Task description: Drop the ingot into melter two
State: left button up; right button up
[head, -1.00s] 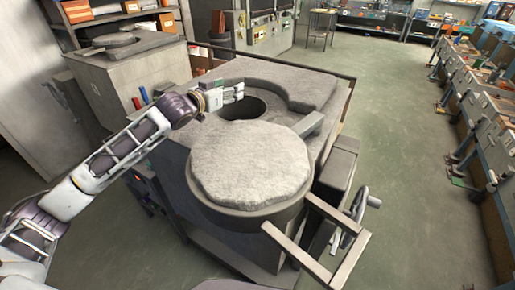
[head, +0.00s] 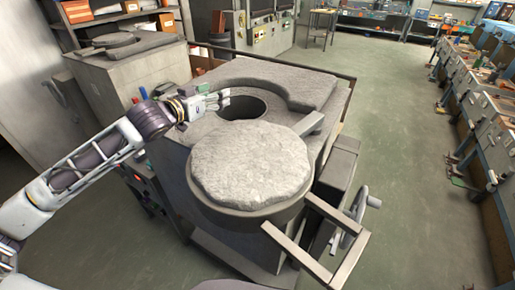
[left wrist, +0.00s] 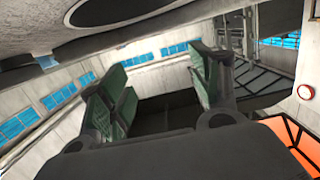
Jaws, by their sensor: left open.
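A grey melter (head: 185,165) stands in the middle of the head view. Its dark round opening (head: 243,107) is uncovered, and its thick round lid (head: 250,164) is swung to the near side. I cannot read a number on it. My left gripper (head: 226,98) is at the left edge of the opening, above the melter's top. In the left wrist view my left gripper (left wrist: 155,90) has its green-padded fingers apart with nothing between them. No ingot shows in either view; the inside of the opening is dark. My right gripper is not in view.
A second grey furnace (head: 130,75) with a round top stands behind on the left, near shelves with orange boxes (head: 77,12). A handwheel (head: 360,200) and a metal frame (head: 310,245) stick out at the melter's right front. The green floor (head: 400,150) to the right is clear.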

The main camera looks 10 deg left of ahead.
pick_arm(q)
jog(key=shift+v, duration=1.25)
jog(key=shift+s, duration=0.35)
jog(key=shift+a, duration=0.1)
jog(key=shift+s, duration=0.1)
